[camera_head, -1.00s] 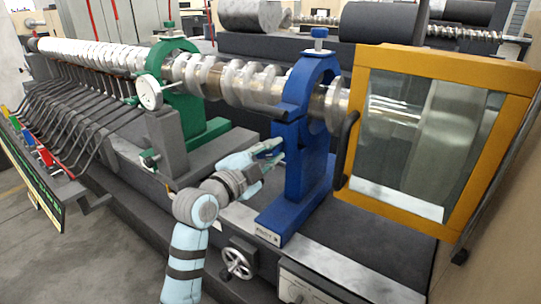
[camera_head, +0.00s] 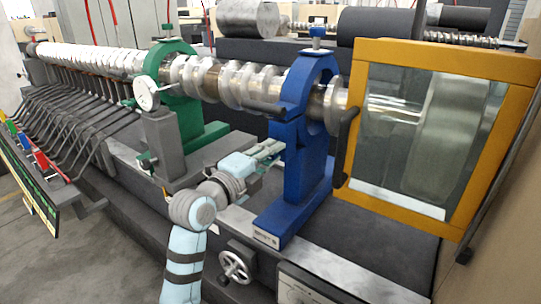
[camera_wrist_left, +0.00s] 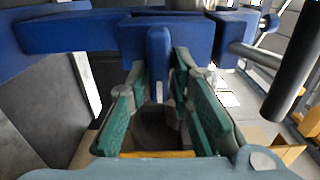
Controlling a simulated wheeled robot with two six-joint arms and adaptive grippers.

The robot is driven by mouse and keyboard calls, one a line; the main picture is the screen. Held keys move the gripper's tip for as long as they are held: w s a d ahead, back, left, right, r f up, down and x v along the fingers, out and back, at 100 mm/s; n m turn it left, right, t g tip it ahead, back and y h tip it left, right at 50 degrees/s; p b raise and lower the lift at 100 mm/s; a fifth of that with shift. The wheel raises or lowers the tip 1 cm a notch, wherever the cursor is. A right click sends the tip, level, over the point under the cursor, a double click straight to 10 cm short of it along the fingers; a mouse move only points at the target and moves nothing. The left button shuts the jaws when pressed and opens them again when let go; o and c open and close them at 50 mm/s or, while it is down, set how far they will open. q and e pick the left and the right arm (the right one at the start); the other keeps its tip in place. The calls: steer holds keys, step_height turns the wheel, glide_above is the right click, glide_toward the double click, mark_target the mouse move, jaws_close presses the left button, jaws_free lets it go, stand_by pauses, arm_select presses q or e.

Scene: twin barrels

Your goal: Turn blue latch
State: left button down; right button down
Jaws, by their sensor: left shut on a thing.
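The blue steady rest (camera_head: 303,165) stands upright around the crankshaft in the head view. My left gripper (camera_head: 276,149) reaches its left side from the front left. In the left wrist view, the blue latch (camera_wrist_left: 158,52) is a short blue lever pointing toward the camera. It sits between the green-padded fingers of my left gripper (camera_wrist_left: 160,78), which is shut on it. In the head view the latch is too small and covered by the fingers to make out. My right gripper is not in view.
The crankshaft (camera_head: 225,80) runs from the back left through a green steady rest (camera_head: 193,100). A yellow-framed window door (camera_head: 523,95) with a black handle (camera_head: 344,148) stands at right. A handwheel (camera_head: 235,266) is below my left arm. A dial (camera_head: 146,93) stands near the green rest.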

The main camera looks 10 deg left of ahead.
arm_select(q)
steer(key=shift+f, duration=0.25)
steer(key=c, duration=1.7)
jaws_free()
steer(key=shift+o, duration=0.5)
steer(key=shift+r, duration=0.15)
steer(key=v, duration=1.2)
